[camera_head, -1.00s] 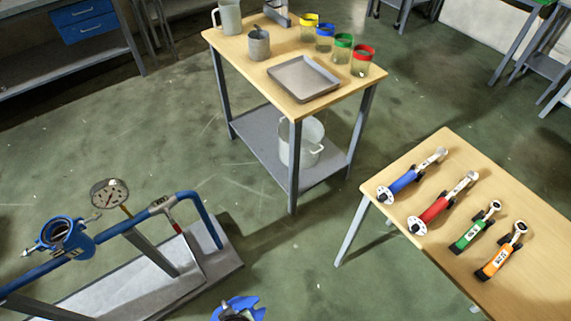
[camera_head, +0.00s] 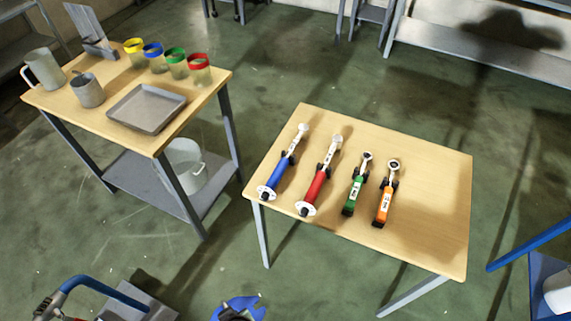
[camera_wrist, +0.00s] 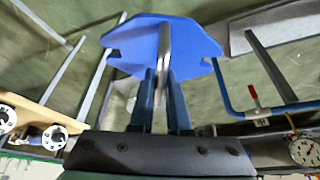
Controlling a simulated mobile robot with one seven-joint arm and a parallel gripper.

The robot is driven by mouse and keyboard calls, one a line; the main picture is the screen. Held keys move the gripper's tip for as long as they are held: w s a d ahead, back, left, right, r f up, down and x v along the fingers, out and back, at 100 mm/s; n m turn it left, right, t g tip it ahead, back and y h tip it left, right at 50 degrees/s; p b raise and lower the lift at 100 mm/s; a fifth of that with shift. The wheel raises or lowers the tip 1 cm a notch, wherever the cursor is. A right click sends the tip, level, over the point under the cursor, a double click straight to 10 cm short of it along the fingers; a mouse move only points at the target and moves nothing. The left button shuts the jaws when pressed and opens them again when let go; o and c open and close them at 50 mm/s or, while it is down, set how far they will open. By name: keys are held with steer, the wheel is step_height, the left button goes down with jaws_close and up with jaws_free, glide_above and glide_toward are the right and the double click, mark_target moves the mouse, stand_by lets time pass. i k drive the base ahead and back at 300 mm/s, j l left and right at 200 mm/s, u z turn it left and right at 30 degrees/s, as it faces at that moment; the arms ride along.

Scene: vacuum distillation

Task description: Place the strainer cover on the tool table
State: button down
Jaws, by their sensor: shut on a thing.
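The blue strainer cover (camera_wrist: 135,45) is held up in the wrist view, its flat, notched shape spread across the fingertips with a grey metal edge between them. My gripper (camera_wrist: 162,78) is shut on it. In the head view, the cover (camera_head: 246,301) shows only in part at the bottom edge, over the floor and short of the tool table. The tool table (camera_head: 430,195) is a light wooden table right of centre. A blue, a red, a green and an orange-handled tool lie on its left and middle part.
The tool table's right side and front right are bare. Another wooden table (camera_head: 62,105) at left holds cups, a grey tray (camera_head: 147,108) and several coloured-rim jars. A blue pipe (camera_head: 95,280) stands at lower left. Blue-framed equipment (camera_head: 530,245) is at the right edge.

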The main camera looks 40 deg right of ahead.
mark_target(437, 206)
steer(key=z, duration=1)
